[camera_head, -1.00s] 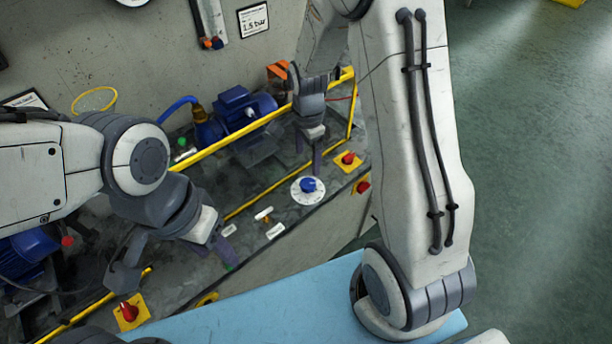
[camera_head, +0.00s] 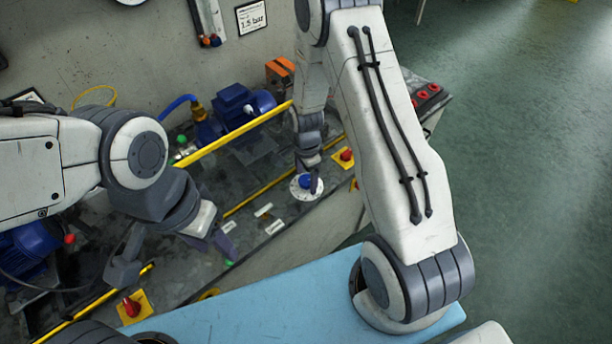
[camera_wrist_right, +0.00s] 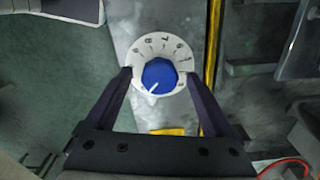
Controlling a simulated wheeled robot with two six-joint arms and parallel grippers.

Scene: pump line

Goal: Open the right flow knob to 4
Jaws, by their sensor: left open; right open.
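The right flow knob (camera_head: 304,182) is a blue knob on a round white dial with printed numbers. In the right wrist view, the blue knob (camera_wrist_right: 159,75) has a white pointer line aimed toward the lower left; the numbers are too small to read surely. My right gripper (camera_head: 310,187) is directly over it. In the right wrist view, its fingers (camera_wrist_right: 160,76) are apart, one on each side of the knob; I cannot tell whether they touch it. My left gripper (camera_head: 174,262) is open and empty over the left part of the bench.
A red knob on a yellow plate (camera_head: 345,155) sits close beyond the dial, and another red knob (camera_head: 131,307) is at the lower left. A yellow rail (camera_head: 235,133) runs behind, before a blue pump motor (camera_head: 243,105). A small label (camera_head: 275,227) lies left of the dial.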

